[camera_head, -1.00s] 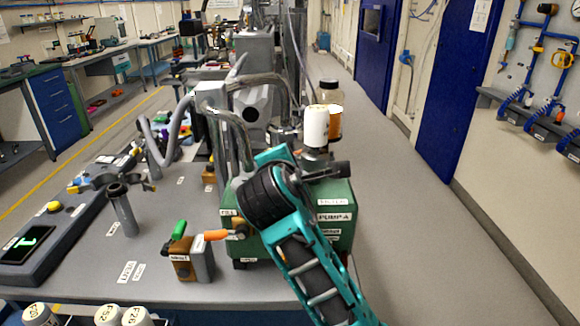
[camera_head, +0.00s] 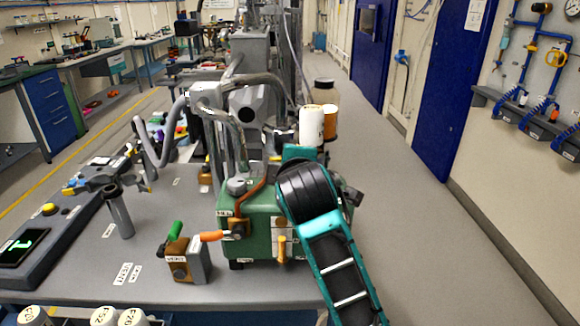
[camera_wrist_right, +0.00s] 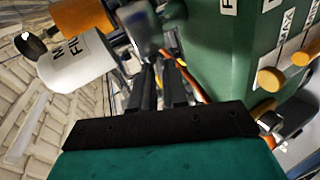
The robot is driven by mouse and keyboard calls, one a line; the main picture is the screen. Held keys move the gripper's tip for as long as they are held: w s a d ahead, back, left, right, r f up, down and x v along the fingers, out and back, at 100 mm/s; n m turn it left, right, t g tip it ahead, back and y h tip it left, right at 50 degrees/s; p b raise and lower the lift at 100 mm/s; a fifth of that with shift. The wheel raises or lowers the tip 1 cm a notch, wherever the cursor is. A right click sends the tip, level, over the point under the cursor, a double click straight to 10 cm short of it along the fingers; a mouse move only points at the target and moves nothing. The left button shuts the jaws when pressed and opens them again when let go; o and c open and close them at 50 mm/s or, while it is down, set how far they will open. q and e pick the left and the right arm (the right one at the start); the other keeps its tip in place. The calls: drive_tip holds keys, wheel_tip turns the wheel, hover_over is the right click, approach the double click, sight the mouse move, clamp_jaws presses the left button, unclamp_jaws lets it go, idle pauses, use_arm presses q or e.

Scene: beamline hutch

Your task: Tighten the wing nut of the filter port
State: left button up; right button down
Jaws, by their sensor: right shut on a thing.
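The green pump (camera_head: 262,235) stands on the bench in the head view, with the white filter (camera_head: 312,126) upright above its back. In the right wrist view the white filter (camera_wrist_right: 75,62) is at upper left and the green pump (camera_wrist_right: 228,60) at upper right. A blurred grey metal fitting (camera_wrist_right: 142,28) lies between them, at the filter port. My right gripper (camera_wrist_right: 163,72) reaches up to just below this fitting, shut on the wing nut, which is mostly hidden at the fingertips. In the head view my right arm hides these fingers. My left gripper is in neither view.
An orange-handled valve (camera_head: 212,236) and a green-handled block (camera_head: 178,252) stand left of my right arm. Grey hoses (camera_head: 160,150) arch over the bench. The aisle floor (camera_head: 420,220) on the right is clear.

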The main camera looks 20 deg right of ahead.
drive_tip(key=shift+s+f+m+y, duration=0.15)
drive_tip(key=shift+f+m+y, duration=0.4)
drive_tip(key=shift+m, duration=0.45)
drive_tip(key=shift+r+m+t+y, duration=0.1)
drive_tip(key=shift+m+t+y, duration=0.2)
drive_tip(key=shift+m+y, duration=0.1)
drive_tip(key=shift+d, duration=0.1)
idle(0.6)
drive_tip(key=c, duration=1.3)
unclamp_jaws()
drive_tip(key=shift+r, duration=0.15)
drive_tip(key=shift+c, duration=0.2)
drive_tip(key=shift+o, duration=0.6)
drive_tip(key=shift+r, duration=0.15)
drive_tip(key=shift+r, duration=0.1)
